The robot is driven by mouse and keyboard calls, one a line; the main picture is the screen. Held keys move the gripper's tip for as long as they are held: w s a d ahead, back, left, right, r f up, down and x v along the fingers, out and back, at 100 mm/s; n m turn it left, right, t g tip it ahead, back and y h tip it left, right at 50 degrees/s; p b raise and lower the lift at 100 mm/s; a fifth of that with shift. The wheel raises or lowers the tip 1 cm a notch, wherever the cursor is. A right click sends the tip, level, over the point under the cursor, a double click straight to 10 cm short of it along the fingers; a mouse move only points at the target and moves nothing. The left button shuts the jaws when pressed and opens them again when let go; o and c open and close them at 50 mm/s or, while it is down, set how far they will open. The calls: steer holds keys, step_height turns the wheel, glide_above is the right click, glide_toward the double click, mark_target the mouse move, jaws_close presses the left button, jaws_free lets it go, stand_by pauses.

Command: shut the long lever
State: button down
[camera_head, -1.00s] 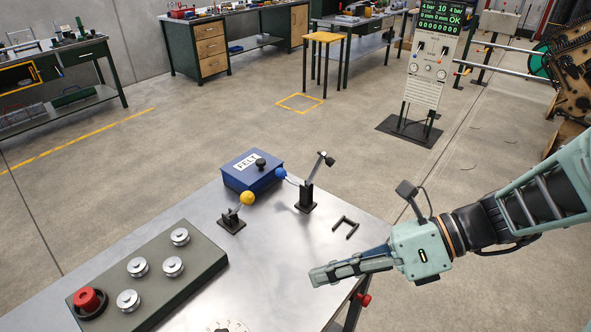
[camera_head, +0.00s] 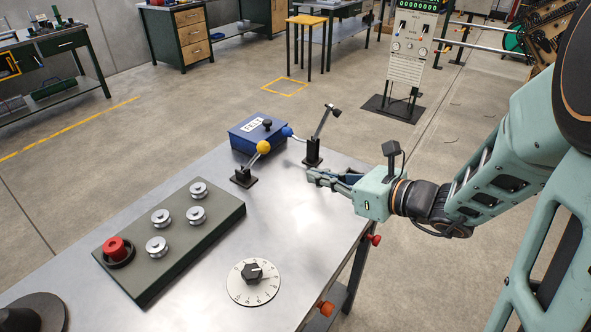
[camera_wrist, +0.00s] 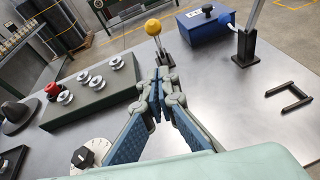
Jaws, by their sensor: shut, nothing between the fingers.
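Two levers stand on the metal table.
A green button panel (camera_head: 170,235) with a red button (camera_head: 117,250) and a numbered dial (camera_head: 253,282) lie at the front left. A black U-shaped bracket (camera_wrist: 290,95) lies on the table at right.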

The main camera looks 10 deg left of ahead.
mark_target(268, 151)
steer(key=w+a+p, duration=0.1)
steer(key=w+a, duration=0.5)
steer(key=a, duration=0.4)
steer(key=shift+a+f, duration=0.25)
steer(key=shift+f, duration=0.15)
steer(key=shift+r, duration=0.1)
steer(key=shift+a+r+p, duration=0.2)
steer(key=shift+r+p, duration=0.15)
steer(key=shift+p, duration=0.45)
steer(key=shift+w+a+h, duration=0.1)
steer(key=shift+h, duration=0.2)
